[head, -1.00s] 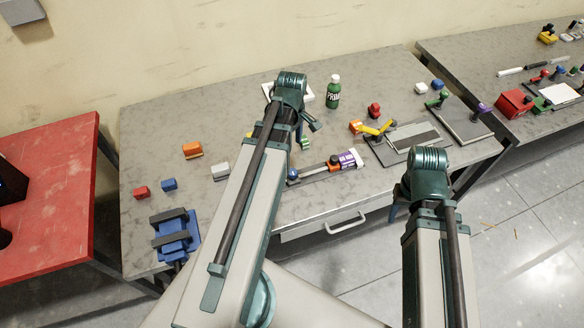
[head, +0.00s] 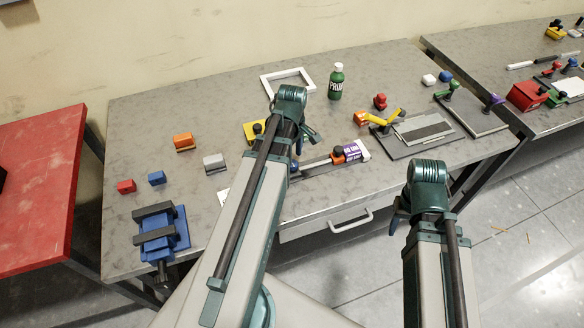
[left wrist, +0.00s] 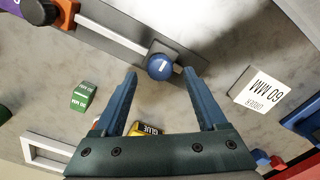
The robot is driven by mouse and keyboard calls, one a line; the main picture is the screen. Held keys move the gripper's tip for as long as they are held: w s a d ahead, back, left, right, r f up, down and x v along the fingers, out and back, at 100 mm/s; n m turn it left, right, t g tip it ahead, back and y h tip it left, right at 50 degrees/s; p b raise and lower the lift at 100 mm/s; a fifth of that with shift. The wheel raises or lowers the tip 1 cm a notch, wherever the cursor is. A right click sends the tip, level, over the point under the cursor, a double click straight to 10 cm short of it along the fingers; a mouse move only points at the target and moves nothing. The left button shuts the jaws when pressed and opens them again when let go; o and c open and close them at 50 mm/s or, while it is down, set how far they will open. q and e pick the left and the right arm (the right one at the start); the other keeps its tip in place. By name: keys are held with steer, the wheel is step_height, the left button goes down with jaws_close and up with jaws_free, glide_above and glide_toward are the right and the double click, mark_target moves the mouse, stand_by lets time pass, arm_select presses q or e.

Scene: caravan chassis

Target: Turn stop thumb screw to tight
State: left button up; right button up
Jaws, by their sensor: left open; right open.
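The stop thumb screw appears as a round blue knob (left wrist: 160,67) with a white mark on its top, on the dark end of a metal rail (left wrist: 112,29) in the left wrist view. In the head view the blue knob (head: 294,167) barely shows beside my left arm. My left gripper (left wrist: 160,73) is open, its two blue fingers apart, with the knob lying between and just beyond the tips in the picture. Contact cannot be told. In the head view my left gripper (head: 306,139) is mostly hidden by its arm. My right gripper (head: 396,221) is open, mostly hidden, near the bench's front edge.
An orange block with a black knob (head: 338,153) and a purple-white cylinder (head: 355,150) sit along the rail. A green bottle (head: 336,82), white frame (head: 288,80), grey-white block (head: 214,162) and blue vise (head: 163,233) stand on the bench. The drawer handle (head: 349,221) projects in front.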

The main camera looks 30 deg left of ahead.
arm_select(q)
step_height(320, 180, down, 2)
steer(key=shift+f+b, duration=0.15)
steer(key=shift+b, duration=0.5)
jaws_close()
